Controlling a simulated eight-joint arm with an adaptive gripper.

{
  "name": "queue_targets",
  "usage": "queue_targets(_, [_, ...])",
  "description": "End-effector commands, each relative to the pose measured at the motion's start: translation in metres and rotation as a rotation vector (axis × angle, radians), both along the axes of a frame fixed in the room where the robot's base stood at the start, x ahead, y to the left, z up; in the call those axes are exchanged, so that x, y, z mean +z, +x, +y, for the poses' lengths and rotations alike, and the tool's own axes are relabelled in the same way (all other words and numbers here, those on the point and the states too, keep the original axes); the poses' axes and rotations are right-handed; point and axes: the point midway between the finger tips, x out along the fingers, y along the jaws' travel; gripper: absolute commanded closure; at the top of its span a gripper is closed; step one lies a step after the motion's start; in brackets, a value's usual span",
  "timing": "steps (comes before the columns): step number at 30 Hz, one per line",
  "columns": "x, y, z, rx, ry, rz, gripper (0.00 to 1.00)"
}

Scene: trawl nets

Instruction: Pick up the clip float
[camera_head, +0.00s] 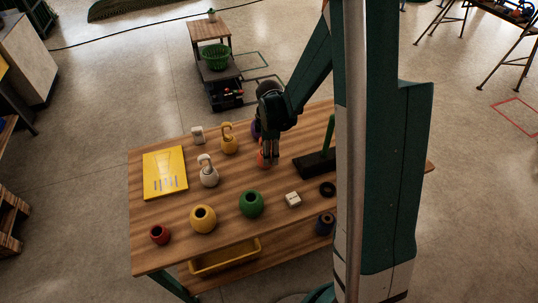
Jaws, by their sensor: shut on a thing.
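My gripper (269,155) points down over the table's middle and is shut on an orange-red object (262,160). The fingers hide much of this object, so its full shape and any clip are hard to tell. It is at or close to the table top; I cannot tell whether it touches. Two round floats with hooked clips on top stand upright to its left: a yellow clip float (229,145) and a white clip float (208,178). A purple object (256,131) is partly hidden behind my gripper.
Red (160,235), yellow (203,220) and green (251,204) round floats with dark holes line the front. A yellow board (165,173) lies left. A dark stand with a green post (315,163), a white block (293,199) and a black ring (327,189) are at right.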

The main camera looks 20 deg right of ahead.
Motion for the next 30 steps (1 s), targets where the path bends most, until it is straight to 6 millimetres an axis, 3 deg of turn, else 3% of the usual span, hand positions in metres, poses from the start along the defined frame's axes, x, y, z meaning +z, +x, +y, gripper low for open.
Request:
queue_targets(18, [0.073, -0.001, 0.000, 0.000, 0.000, 0.000, 0.71])
queue_targets(30, [0.090, 0.000, 0.000, 0.000, 0.000, 0.000, 0.71])
